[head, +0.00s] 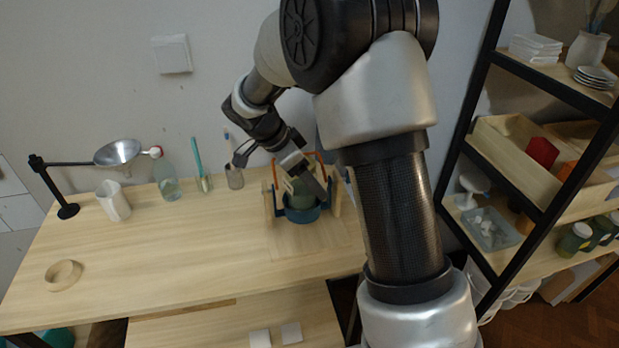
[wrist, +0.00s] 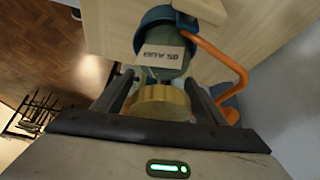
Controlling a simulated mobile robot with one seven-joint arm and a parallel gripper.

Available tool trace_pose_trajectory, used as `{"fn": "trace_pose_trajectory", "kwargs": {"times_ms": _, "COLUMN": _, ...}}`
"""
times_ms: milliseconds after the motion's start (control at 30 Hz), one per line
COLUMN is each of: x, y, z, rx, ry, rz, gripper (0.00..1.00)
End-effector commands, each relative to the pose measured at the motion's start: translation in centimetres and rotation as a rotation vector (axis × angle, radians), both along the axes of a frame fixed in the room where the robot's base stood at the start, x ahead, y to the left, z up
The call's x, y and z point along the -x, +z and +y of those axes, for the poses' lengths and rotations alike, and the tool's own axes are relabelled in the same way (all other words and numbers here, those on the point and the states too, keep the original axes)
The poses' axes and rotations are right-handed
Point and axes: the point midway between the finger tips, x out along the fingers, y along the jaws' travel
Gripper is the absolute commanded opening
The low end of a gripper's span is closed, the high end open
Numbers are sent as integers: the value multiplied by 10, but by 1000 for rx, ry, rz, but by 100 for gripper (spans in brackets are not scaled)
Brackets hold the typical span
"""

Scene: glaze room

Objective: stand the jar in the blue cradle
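The jar (wrist: 166,67) is dark green with a pale printed label and a gold lid (wrist: 161,101). In the head view the jar (head: 299,196) is partly hidden by my gripper. The blue cradle (head: 304,215) is a round blue holder on the worktop, and its rim shows in the wrist view (wrist: 147,27) around the jar's far end. The jar's base is hidden, so I cannot tell whether it is seated. My gripper (wrist: 160,82) has a finger on each side of the jar near the lid and looks shut on it.
An orange bar (wrist: 226,57) curves close beside the jar. On the worktop (head: 190,255) stand a funnel on a stand (head: 117,153), a clear bottle (head: 167,178), a white container (head: 114,201) and a wooden ring (head: 63,274). Shelves (head: 520,165) stand at right. The worktop's front is mostly clear.

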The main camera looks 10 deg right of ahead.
Motion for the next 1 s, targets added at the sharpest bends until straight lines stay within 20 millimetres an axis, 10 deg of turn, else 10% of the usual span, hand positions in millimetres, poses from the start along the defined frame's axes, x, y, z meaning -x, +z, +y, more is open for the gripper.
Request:
{"fn": "trace_pose_trajectory", "kwargs": {"times_ms": 800, "x": 12, "y": 105, "z": 57, "rx": -2, "ry": 4, "rz": 0, "gripper": 65}}
{"fn": "trace_pose_trajectory", "kwargs": {"times_ms": 1000, "x": 48, "y": 138, "z": 40, "rx": -57, "ry": 175, "rz": 57, "gripper": 65}}
